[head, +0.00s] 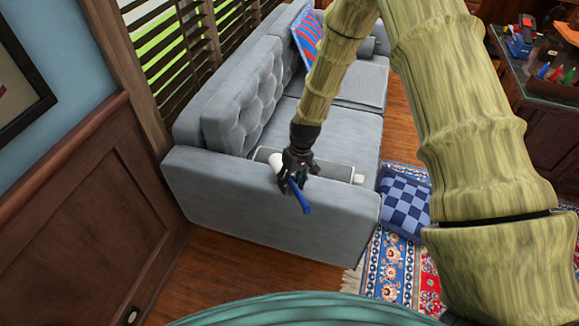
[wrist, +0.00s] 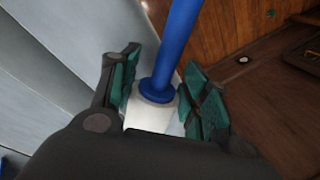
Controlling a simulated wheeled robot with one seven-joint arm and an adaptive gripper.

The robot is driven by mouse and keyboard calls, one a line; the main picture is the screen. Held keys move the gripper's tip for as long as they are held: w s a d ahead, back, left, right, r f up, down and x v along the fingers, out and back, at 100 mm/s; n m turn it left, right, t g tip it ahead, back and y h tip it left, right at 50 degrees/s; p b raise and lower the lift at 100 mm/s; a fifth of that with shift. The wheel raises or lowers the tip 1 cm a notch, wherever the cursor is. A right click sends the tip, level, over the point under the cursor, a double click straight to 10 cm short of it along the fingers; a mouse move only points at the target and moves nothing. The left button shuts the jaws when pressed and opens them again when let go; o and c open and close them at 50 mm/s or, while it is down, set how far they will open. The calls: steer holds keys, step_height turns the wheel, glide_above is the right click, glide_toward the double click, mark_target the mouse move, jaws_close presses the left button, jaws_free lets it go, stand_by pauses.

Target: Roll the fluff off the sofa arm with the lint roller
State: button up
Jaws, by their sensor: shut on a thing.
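The grey sofa (head: 335,125) stands in the head view, its near arm (head: 250,222) facing me. My gripper (head: 296,180) is over the top of that arm, shut on the lint roller. The roller's blue handle (head: 304,202) sticks out toward me, and its white part (head: 276,165) shows at the gripper's left. In the wrist view the blue handle (wrist: 181,45) rises from a white part (wrist: 150,113) between my green-padded fingers (wrist: 165,95). A small white lump (head: 358,178) is at the right end of the arm top; I cannot tell whether it is fluff.
A blue checked cushion (head: 404,205) is on the patterned rug (head: 385,265) at right. Wood panelling (head: 85,210) stands close at left. A cluttered desk (head: 515,75) is at the far right.

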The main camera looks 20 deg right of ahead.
step_height(320, 180, up, 2)
steer(key=shift+s+a+r+p, duration=0.15)
steer(key=shift+r+p, duration=0.1)
steer(key=shift+p, duration=0.25)
steer(key=shift+w+a+r+p, duration=0.1)
steer(key=shift+w+r+p, duration=0.15)
steer(key=shift+r+p, duration=0.35)
steer(key=shift+s+r+p, duration=0.1)
steer(key=shift+r+p, duration=0.6)
steer(key=shift+r, duration=0.65)
